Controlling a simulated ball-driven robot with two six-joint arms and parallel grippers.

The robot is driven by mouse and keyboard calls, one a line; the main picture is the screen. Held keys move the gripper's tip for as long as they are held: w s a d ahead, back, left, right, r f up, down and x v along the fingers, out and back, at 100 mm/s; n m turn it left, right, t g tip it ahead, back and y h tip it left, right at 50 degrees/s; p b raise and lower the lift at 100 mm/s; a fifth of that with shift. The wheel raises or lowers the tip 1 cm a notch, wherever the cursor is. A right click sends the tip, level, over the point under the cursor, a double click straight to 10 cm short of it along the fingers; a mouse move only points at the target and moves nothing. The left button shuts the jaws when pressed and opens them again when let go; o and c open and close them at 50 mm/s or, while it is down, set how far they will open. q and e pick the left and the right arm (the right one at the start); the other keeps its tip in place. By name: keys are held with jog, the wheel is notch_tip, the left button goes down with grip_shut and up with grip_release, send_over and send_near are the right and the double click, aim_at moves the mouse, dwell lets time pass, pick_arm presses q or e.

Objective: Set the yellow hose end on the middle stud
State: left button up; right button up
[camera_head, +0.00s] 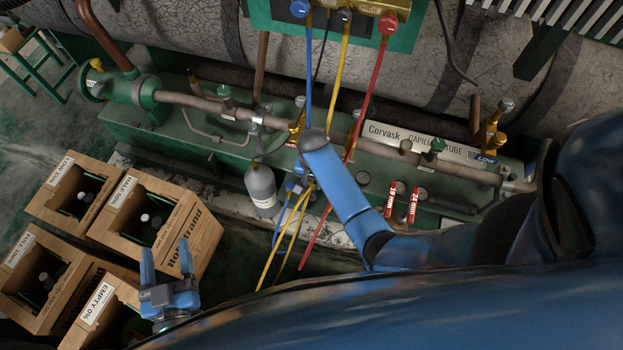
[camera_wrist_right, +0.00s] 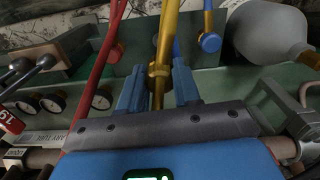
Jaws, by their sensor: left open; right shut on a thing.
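My right gripper (camera_head: 301,178) is near the middle of the green bench, partly hidden behind its own arm in the head view. In the right wrist view its two fingers (camera_wrist_right: 158,92) are shut on the yellow hose end (camera_wrist_right: 159,72), a brass nut and thin stem with the yellow hose running up from it. A red end (camera_wrist_right: 115,51) and a blue end (camera_wrist_right: 210,42) sit on either side of it on a green surface. The middle stud cannot be made out behind the held end. My left gripper (camera_head: 168,285) is open and empty beside the cardboard boxes.
A brass manifold (camera_head: 366,8) with blue, yellow and red hoses is at the top. A grey bottle (camera_head: 261,188) stands close left of the right gripper. Cardboard boxes (camera_head: 195,240) fill the lower left.

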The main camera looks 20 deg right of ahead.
jog(key=shift+f, duration=0.1)
jog(key=shift+f+b, duration=0.65)
jog(key=shift+b, duration=0.2)
notch_tip(320, 180, down, 3)
jog(key=b, duration=0.3)
jog(key=shift+f+b, duration=0.1)
jog(key=shift+b, duration=0.25)
jog(key=shift+f+b, duration=0.45)
jog(key=shift+f, duration=0.5)
jog(key=shift+p, duration=0.95)
jog(key=shift+f+b, duration=0.6)
jog(key=shift+f, duration=0.25)
dwell(1.1)
jog(key=o, duration=1.1)
